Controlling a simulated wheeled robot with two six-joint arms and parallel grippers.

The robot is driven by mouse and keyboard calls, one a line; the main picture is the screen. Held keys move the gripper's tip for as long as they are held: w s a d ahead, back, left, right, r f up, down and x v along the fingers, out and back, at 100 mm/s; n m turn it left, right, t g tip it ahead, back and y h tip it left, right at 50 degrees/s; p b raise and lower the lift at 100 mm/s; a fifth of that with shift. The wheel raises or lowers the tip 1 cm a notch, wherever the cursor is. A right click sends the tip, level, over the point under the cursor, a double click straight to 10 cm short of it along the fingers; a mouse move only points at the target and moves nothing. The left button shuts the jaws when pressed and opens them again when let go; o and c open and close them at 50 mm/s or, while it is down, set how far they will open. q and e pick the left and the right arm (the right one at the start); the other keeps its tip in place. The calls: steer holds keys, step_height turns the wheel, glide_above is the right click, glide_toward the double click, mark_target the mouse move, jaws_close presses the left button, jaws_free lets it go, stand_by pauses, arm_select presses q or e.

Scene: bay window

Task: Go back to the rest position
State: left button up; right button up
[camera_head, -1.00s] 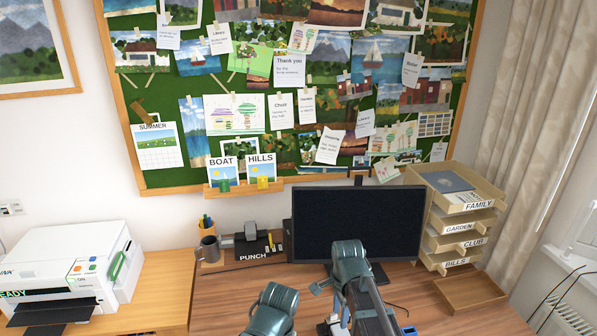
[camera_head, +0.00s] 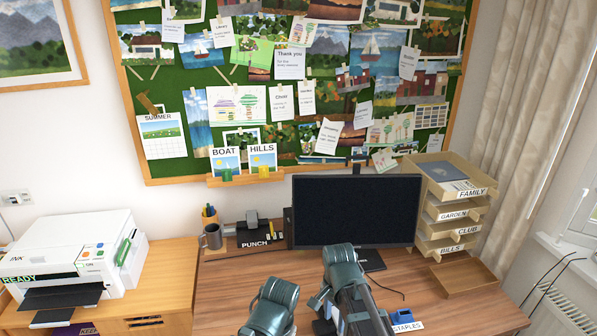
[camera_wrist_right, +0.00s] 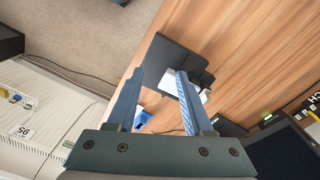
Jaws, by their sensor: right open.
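My right gripper (camera_wrist_right: 160,73) is open in the right wrist view, with its two fingers apart and nothing between them. The wooden desk lies beyond the fingers. In the head view my right arm (camera_head: 343,270) is bent at the bottom middle; its gripper is mostly hidden there. My left arm (camera_head: 271,306) shows only as a joint at the bottom edge, and its gripper is out of view.
A monitor (camera_head: 356,210) stands at the back of the desk (camera_head: 235,288). A paper rack (camera_head: 455,215) and a tray (camera_head: 466,279) are at right. A blue item (camera_head: 401,317) labelled STAPLES lies near my right arm. A printer (camera_head: 75,255) stands at left.

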steer(key=s+a+n, duration=0.3)
steer(key=s+n, duration=0.7)
steer(key=n, duration=0.4)
steer(key=shift+s+a+f+h, duration=0.2)
steer(key=shift+s+a+h, duration=0.05)
steer(key=shift+a+h, duration=0.15)
steer(key=shift+d, duration=0.2)
